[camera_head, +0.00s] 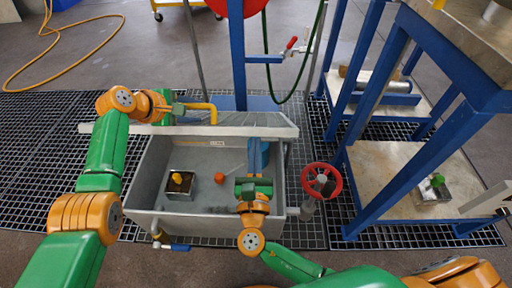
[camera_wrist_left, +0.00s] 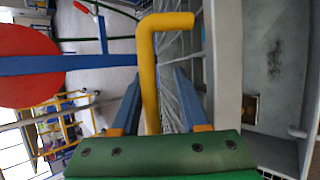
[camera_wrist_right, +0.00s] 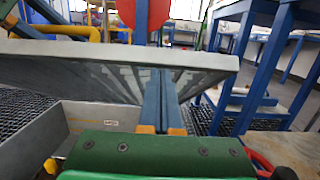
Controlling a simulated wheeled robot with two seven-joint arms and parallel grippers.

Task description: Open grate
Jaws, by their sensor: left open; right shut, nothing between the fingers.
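The grate (camera_head: 240,130) is a grey slatted panel at the back of the grey tub (camera_head: 143,180). It is tilted, its near edge raised, and its slatted underside shows in the right wrist view (camera_wrist_right: 110,78). A yellow bent handle (camera_head: 213,114) stands at it. My left gripper (camera_head: 178,108) is open beside the handle; in the left wrist view the handle (camera_wrist_left: 150,70) runs between the spread fingers, contact unclear. My right gripper (camera_head: 258,155) is shut and empty over the tub; its tips (camera_wrist_right: 165,78) are at the grate's underside, and I cannot tell whether they touch.
Blue-framed tables (camera_head: 400,160) fill the right. A blue post (camera_head: 236,60) rises behind the tub.

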